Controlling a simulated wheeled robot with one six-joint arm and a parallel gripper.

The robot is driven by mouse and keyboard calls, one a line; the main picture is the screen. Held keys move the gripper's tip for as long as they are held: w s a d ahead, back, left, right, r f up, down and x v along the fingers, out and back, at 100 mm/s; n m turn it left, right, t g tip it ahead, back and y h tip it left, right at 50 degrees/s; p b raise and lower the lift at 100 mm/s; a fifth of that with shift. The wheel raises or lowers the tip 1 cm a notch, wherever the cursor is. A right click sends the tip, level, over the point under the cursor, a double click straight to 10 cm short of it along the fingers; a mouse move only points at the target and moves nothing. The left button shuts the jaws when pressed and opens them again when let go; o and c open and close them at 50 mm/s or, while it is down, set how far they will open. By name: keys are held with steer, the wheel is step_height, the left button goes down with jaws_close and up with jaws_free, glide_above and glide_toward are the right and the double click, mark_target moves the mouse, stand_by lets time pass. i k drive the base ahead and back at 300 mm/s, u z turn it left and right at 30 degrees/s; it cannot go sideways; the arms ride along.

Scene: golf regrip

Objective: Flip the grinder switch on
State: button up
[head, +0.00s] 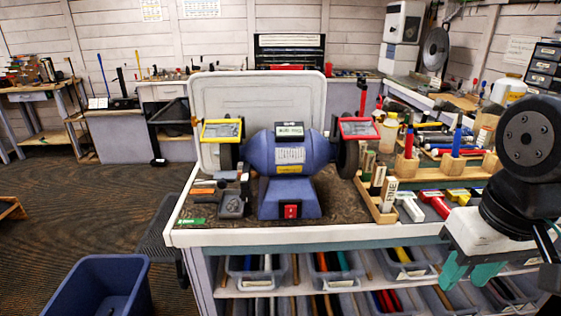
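A blue bench grinder (290,155) stands on the workbench near the middle of the head view. Its red switch (291,211) is on the front of the blue base, facing me. The picture is too small to tell which way the switch is set. My gripper (467,284) is at the lower right, in front of the bench's front edge and well to the right of the switch. Its two teal fingers point down and stand apart, with nothing seen between them.
A wooden rack (377,206) with small blocks stands right of the grinder, and a grey box (231,205) left of it. Bins of golf shafts fill the shelf below. A blue bin (103,283) is on the floor. The bench top directly before the switch is clear.

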mark_target(290, 210)
steer(key=z, duration=1.3)
steer(key=k, duration=0.95)
steer(key=u, duration=1.3)
